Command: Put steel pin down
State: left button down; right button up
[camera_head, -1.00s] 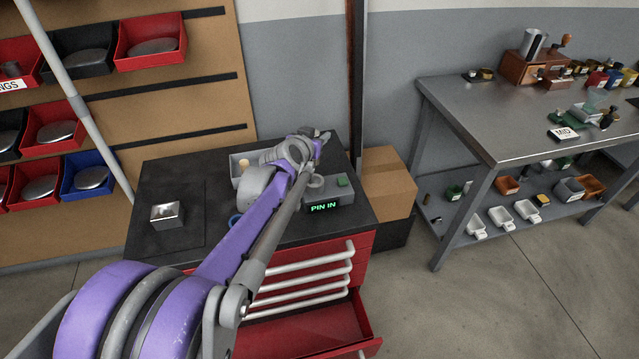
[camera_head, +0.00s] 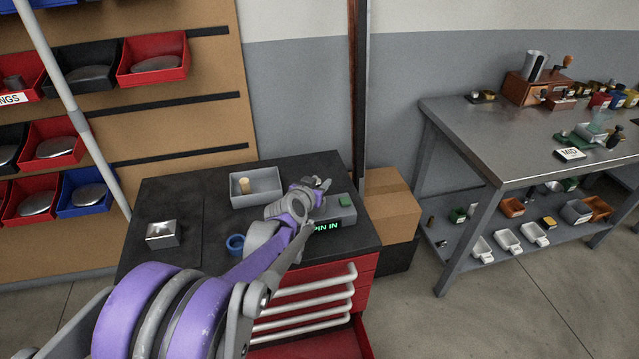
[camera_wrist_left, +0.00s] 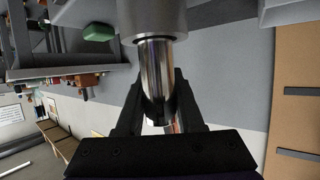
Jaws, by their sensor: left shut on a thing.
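The steel pin (camera_wrist_left: 156,72) is a shiny cylinder in the left wrist view. My left gripper (camera_wrist_left: 158,100) is shut on it, with a dark finger on either side. The pin's far end meets a round grey collar (camera_wrist_left: 155,18); I cannot tell how deep it sits. In the head view my left gripper (camera_head: 324,185) is over the grey device, whose display (camera_head: 326,226) reads "PIN IN". The gripper and wrist hide the pin and part of the device there. My right gripper is not in view.
On the dark cabinet top (camera_head: 190,195) are a grey tray (camera_head: 268,199) with a tan peg, a blue ring (camera_head: 235,244) and a shiny metal block (camera_head: 163,233). A cardboard box (camera_head: 392,203) stands right of the cabinet. A steel bench (camera_head: 475,125) stands farther right.

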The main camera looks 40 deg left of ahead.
pick_arm(q)
jog(key=c, duration=0.5)
grip_release()
jog(key=shift+f, duration=0.1)
